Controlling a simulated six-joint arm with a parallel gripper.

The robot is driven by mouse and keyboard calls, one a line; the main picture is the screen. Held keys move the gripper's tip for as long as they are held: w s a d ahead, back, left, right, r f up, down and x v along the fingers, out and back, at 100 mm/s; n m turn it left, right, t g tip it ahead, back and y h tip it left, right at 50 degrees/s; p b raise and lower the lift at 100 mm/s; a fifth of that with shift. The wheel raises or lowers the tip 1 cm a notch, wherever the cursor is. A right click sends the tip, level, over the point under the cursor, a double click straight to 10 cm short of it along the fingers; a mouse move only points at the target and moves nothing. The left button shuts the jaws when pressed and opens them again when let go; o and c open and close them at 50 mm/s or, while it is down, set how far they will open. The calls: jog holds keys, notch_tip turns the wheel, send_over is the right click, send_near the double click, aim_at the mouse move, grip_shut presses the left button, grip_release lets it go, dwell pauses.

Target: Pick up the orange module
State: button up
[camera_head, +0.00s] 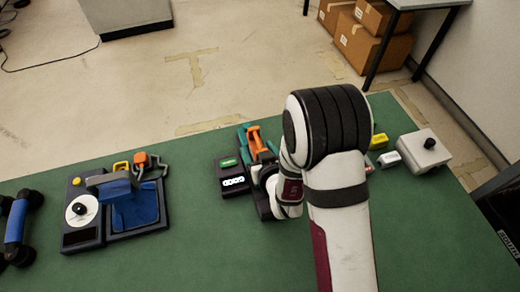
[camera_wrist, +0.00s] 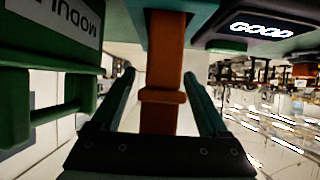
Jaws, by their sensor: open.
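The orange module (camera_wrist: 165,60) stands between the two teal fingers of my gripper (camera_wrist: 160,76) in the wrist view. The fingers are open, one on each side of it, with a gap visible on both sides. In the head view the module (camera_head: 255,138) shows as a small orange shape by the dark device. My gripper (camera_head: 259,147) is over it there, and my arm hides part of the area.
A dark device with a lit "GOOD" display (camera_head: 233,182) is close beside the gripper. A green module (camera_wrist: 45,105) is at the left in the wrist view. A blue-and-black station (camera_head: 134,208) is further left on the green table (camera_head: 205,255). A white box (camera_head: 424,151) is at right.

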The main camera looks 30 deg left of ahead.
jog(key=shift+w, duration=0.1)
grip_shut()
dwell(0.3)
jog(key=shift+a+r, duration=0.1)
